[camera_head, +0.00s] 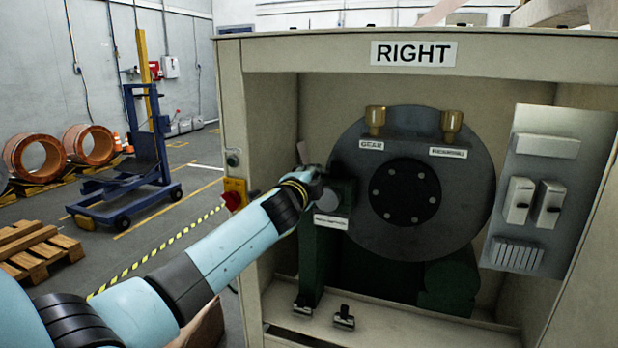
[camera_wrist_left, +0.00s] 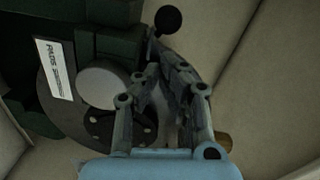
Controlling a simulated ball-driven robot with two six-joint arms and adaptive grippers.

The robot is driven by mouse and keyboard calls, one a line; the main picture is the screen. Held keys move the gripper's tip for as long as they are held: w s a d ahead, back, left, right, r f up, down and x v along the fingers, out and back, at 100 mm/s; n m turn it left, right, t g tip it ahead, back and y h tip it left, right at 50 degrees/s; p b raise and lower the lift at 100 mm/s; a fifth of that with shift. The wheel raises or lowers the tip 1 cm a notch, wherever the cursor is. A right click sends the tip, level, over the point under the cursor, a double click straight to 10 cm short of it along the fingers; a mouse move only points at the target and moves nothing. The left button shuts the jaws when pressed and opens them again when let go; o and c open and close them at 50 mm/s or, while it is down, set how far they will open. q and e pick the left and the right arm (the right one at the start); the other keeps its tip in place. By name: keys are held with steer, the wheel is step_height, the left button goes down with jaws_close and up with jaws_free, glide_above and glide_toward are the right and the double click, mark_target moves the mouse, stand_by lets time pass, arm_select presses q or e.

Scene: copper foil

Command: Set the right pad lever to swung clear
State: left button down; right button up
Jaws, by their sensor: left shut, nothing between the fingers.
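The right cabinet, labelled RIGHT (camera_head: 413,54), holds a large dark disc (camera_head: 460,190) with a green housing (camera_head: 312,262) at its left. A black ball knob (camera_wrist_left: 168,21), seemingly the pad lever's end, shows in the left wrist view just beyond my left fingertips. A white label reading PADS (camera_wrist_left: 54,69) is on the green part beside it. My left gripper (camera_wrist_left: 164,72) is shut and empty, with a small gap to the knob in the picture; contact cannot be told. In the head view my left wrist hides the lever and most of the fingers. My right gripper is not in view.
The cabinet's left post (camera_head: 233,120) stands close to my left arm, with a red knob on a yellow box (camera_head: 234,194). A grey panel (camera_head: 548,190) with switches is at the right. Two brass cups (camera_head: 375,118) top the disc. Small black pedals (camera_head: 344,317) sit below.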

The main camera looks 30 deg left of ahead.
arm_select(q)
steer(key=shift+a+f, duration=0.1)
steer(key=shift+a, duration=0.45)
steer(key=shift+s+a, duration=0.15)
steer(key=shift+a, duration=0.35)
steer(key=w+a+b, duration=0.1)
steer(key=a, duration=0.6)
steer(key=shift+w, duration=0.3)
stand_by(0.5)
steer(key=shift+w+a+b, duration=0.15)
steer(key=shift+b, duration=0.15)
stand_by(0.4)
stand_by(0.4)
